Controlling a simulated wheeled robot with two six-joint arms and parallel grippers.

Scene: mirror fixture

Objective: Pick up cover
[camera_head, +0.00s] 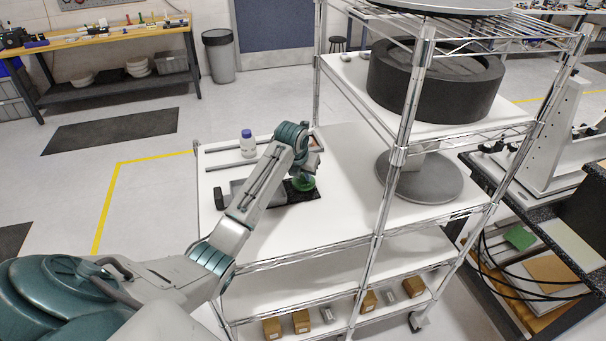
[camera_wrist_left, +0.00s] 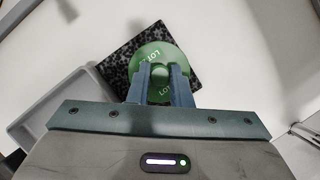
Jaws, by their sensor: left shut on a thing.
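The cover looks to be the round green disc with a knob and lettering (camera_wrist_left: 152,56) in the left wrist view. In the head view it is a small green shape (camera_head: 306,183) at the end of my left arm, partly hidden by the wrist. My left gripper (camera_wrist_left: 163,72) is shut on the cover's knob, with one finger on each side. The cover is over a black speckled square plate (camera_wrist_left: 122,65), which also shows in the head view (camera_head: 300,196). I cannot tell whether cover and plate touch. My right gripper is not in view.
The white shelf (camera_head: 335,215) of a wire rack carries these things. A grey tray (camera_wrist_left: 60,110) lies beside the plate. A white bottle with a blue cap (camera_head: 247,147) stands behind. A rack post (camera_head: 395,165) and a grey round base (camera_head: 425,180) stand to the right.

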